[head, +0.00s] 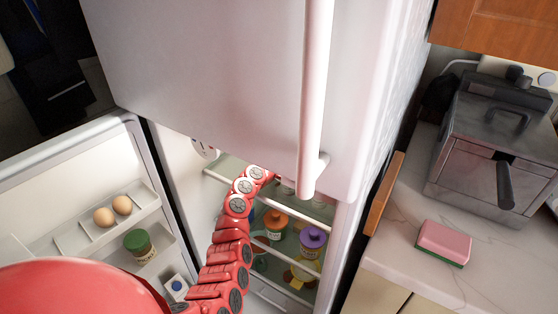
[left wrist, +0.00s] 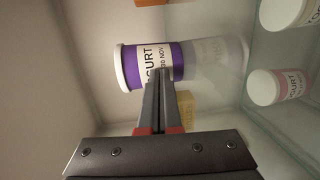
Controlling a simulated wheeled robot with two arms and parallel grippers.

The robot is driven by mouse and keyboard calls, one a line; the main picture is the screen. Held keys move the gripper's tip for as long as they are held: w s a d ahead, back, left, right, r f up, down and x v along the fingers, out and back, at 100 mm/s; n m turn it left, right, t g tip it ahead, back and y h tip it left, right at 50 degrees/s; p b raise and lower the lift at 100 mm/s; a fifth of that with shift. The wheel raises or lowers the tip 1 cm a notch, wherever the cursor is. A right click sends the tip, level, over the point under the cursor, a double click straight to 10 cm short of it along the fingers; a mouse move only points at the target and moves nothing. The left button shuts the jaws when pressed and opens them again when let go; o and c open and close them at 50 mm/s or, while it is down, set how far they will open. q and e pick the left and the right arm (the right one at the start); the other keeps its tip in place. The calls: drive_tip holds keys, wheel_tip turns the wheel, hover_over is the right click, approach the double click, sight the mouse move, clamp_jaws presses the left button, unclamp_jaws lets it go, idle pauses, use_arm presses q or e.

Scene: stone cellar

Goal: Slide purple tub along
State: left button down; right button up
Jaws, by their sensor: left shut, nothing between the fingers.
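The purple tub (left wrist: 150,65) is in the left wrist view, upper middle. It has a white rim at its left end and a purple band with a printed yogurt label. The tub appears lying sideways in this tilted view. My left gripper (left wrist: 160,75) is shut and empty, its fingertips overlapping the lower edge of the tub's label. I cannot tell whether they touch it. In the head view my red left arm reaches into the fridge, and its gripper is hidden behind the upper fridge door. I cannot make out the purple tub there. My right gripper is not in view.
White tubs (left wrist: 278,86) stand to the right in the wrist view, and a yellow item (left wrist: 184,108) is behind the fingers. Jars with orange (head: 275,218) and purple (head: 313,237) lids sit on a lower shelf. The open fridge door (head: 80,160) holds eggs (head: 104,216).

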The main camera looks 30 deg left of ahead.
use_arm(q)
drive_tip(key=shift+w, duration=0.1)
drive_tip(key=shift+w+b, duration=0.25)
drive_tip(key=shift+b, duration=0.1)
drive_tip(key=shift+s+p, duration=0.35)
drive_tip(key=shift+p, duration=0.05)
drive_tip(key=p+v, duration=0.1)
drive_tip(key=v, duration=0.2)
drive_tip(key=p+v, duration=0.1)
drive_tip(key=v, duration=0.3)
drive_tip(key=f+v, duration=0.1)
drive_tip(key=v, duration=0.3)
drive_tip(key=shift+s+a+f+p, duration=0.1)
drive_tip(key=shift+s+f+p, duration=0.05)
drive_tip(key=shift+p, duration=0.25)
drive_tip(key=f+b+v, duration=0.1)
drive_tip(key=v, duration=1.3)
drive_tip(key=shift+s+f+b, duration=0.25)
drive_tip(key=shift+s+b, duration=0.1)
drive_tip(key=shift+s, duration=0.1)
drive_tip(key=shift+a, duration=0.1)
